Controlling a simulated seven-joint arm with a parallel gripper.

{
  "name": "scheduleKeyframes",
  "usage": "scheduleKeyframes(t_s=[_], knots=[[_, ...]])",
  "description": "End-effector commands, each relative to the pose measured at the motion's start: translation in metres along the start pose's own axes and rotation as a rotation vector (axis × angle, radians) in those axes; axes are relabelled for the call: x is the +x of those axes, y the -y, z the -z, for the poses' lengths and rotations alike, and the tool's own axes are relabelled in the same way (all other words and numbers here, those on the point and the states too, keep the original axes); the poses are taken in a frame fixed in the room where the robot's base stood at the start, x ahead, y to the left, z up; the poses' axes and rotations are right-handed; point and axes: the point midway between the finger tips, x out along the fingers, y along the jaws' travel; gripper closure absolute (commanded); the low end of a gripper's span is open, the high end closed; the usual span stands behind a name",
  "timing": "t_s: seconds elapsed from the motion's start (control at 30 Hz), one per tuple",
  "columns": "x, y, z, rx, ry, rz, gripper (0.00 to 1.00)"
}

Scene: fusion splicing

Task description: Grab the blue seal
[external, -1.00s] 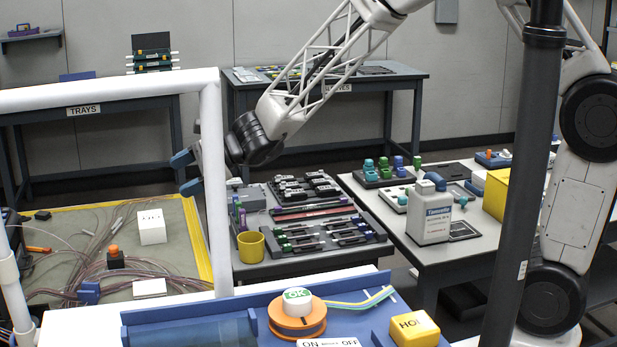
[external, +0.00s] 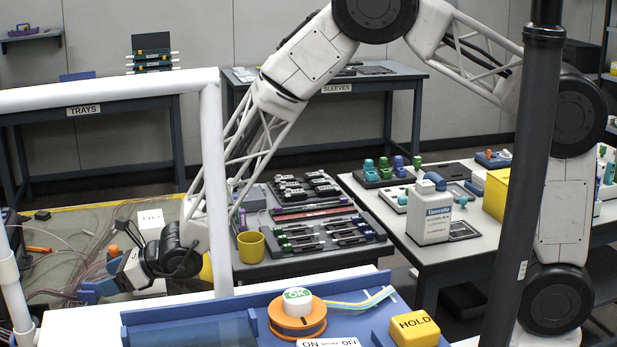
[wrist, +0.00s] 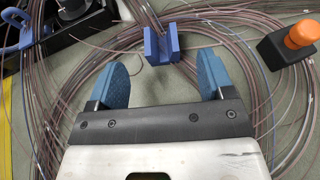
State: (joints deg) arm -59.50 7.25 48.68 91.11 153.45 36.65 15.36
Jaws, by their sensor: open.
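A small blue block with an upright slot, which looks like the blue seal (wrist: 162,46), lies on the mat among thin cables in the wrist view. In the external view the blue seal (external: 88,293) is at the lower left, close to my fingers. My gripper (wrist: 160,78) is open and empty, with one blue finger on each side. In the wrist view the seal shows between and slightly beyond the fingertips, with no visible contact. In the external view my gripper (external: 104,277) is low over the cable mat; its exact height above the seal is unclear.
A black block with an orange cap (wrist: 291,41) stands right of the fingers. A black device (wrist: 75,22) with a blue clip is at upper left. Loose cables cover the mat. A white frame post (external: 215,200) stands in front of my arm in the external view.

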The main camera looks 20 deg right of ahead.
Motion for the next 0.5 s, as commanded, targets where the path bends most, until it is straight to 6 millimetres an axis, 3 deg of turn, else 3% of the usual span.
scheduleKeyframes(t_s=[0.27, 0.5], knots=[[0.001, 0.0, 0.0, -0.001, 0.0, 0.0, 0.26], [0.013, 0.0, -0.001, -0.002, 0.0, -0.001, 0.26]])
